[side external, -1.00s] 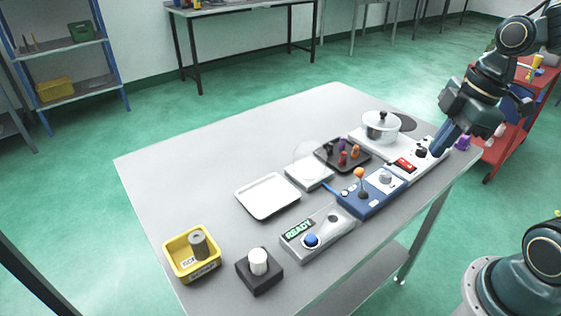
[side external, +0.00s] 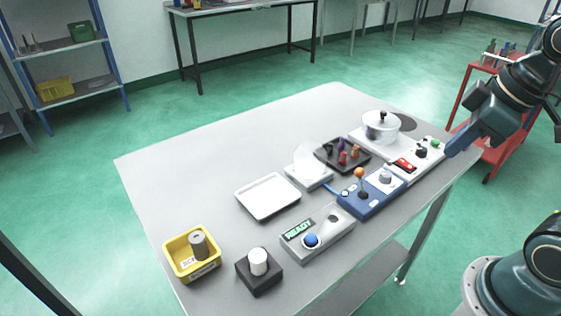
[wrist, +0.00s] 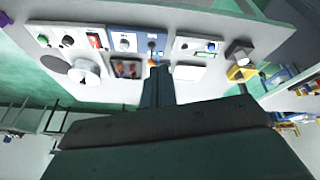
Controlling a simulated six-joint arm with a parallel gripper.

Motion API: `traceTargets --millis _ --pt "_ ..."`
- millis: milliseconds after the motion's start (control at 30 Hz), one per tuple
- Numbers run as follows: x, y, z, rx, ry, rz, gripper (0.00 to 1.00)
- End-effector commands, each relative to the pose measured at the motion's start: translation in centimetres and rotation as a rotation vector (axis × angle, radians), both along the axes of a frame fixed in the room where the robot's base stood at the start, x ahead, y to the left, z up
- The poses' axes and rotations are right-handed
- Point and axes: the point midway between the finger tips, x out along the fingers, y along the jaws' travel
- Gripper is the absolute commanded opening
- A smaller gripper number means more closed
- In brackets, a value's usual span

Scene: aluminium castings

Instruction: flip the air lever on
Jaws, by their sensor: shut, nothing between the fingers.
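The lever with an orange ball (side external: 359,173) stands up from a blue panel (side external: 352,209) near the table's right side. Its stem looks roughly upright, with a slight lean. The wrist view also shows the orange ball (wrist: 152,62) near the tip of my fingers, and the blue panel (wrist: 127,33) beyond. My gripper (side external: 453,150) is shut and empty. It is at the table's right edge, beside the white panel and well apart from the lever. In the wrist view my gripper (wrist: 157,72) points toward the panels, and the fingers may hide part of the view.
A grey READY box (side external: 326,238) with a blue button is in front. A dark tray, white tray (side external: 268,196) and yellow bin (side external: 178,250) stand left. The table's left part is clear.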

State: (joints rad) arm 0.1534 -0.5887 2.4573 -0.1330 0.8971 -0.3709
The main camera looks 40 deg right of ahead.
Motion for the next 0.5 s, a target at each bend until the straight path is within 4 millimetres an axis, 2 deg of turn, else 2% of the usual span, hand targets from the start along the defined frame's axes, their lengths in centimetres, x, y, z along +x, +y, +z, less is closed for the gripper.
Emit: traceTargets --millis 500 --pt "-1.9 0.6 1.1 0.092 -0.089 -0.257 0.00"
